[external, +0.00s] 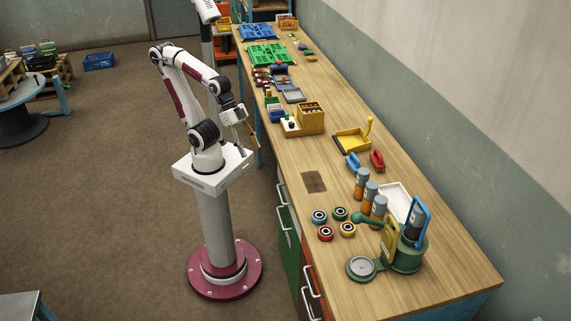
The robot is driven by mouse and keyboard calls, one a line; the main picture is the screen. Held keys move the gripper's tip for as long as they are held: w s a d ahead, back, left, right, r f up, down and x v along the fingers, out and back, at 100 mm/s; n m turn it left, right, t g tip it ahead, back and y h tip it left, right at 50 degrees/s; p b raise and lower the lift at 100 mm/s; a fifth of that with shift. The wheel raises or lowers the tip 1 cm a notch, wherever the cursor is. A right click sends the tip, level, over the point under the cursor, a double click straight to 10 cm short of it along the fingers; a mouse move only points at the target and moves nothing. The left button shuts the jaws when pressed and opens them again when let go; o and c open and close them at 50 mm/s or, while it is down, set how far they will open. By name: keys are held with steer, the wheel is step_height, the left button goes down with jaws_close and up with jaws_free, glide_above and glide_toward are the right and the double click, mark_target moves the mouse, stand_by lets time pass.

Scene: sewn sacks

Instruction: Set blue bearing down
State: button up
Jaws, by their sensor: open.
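The blue bearing (319,217) lies flat on the wooden workbench (335,95), near its front edge. It sits beside a green bearing (340,213), a red bearing (325,233) and a yellow bearing (347,229), forming a small cluster. My gripper (251,134) hangs beside the bench's front edge, up and to the left of the bearings in the picture and well apart from them. It is open, and I see nothing held in it. Its fingertips are small and hard to make out here.
A brown square patch (314,181) lies on the bench behind the bearings. Orange-and-grey cylinders (361,184), a green device (406,254) and a white tray (396,199) stand to the right. A yellow dustpan (352,141) and a wooden box (311,117) are farther back.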

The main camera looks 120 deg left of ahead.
steer(key=w+d+f+n+t, duration=0.1)
steer(key=w+d+f, duration=0.15)
steer(key=w, duration=0.45)
steer(key=w+d+f+n+t, duration=0.1)
steer(key=w+d, duration=0.2)
steer(key=w, duration=0.3)
steer(key=w+d+f+t, duration=0.1)
steer(key=w+d+t, duration=0.1)
steer(key=w, duration=0.5)
steer(key=w+f+n+y, duration=0.2)
steer(key=w+f, duration=0.4)
steer(key=n+t+y, duration=0.1)
steer(key=t+y, duration=0.1)
steer(key=y, duration=0.1)
glide_toward(317, 215)
steer(key=w, duration=0.1)
steer(key=w+d, duration=0.1)
steer(key=w, duration=0.1)
steer(key=shift+w+d, duration=0.1)
steer(key=shift+w, duration=0.1)
steer(key=shift+s+a+f+y, duration=0.15)
steer(key=shift+a+f+y, duration=0.4)
steer(key=shift+f+y, duration=0.35)
steer(key=shift+r, duration=0.15)
steer(key=shift+x, duration=1.3)
steer(key=shift+x, duration=2.55)
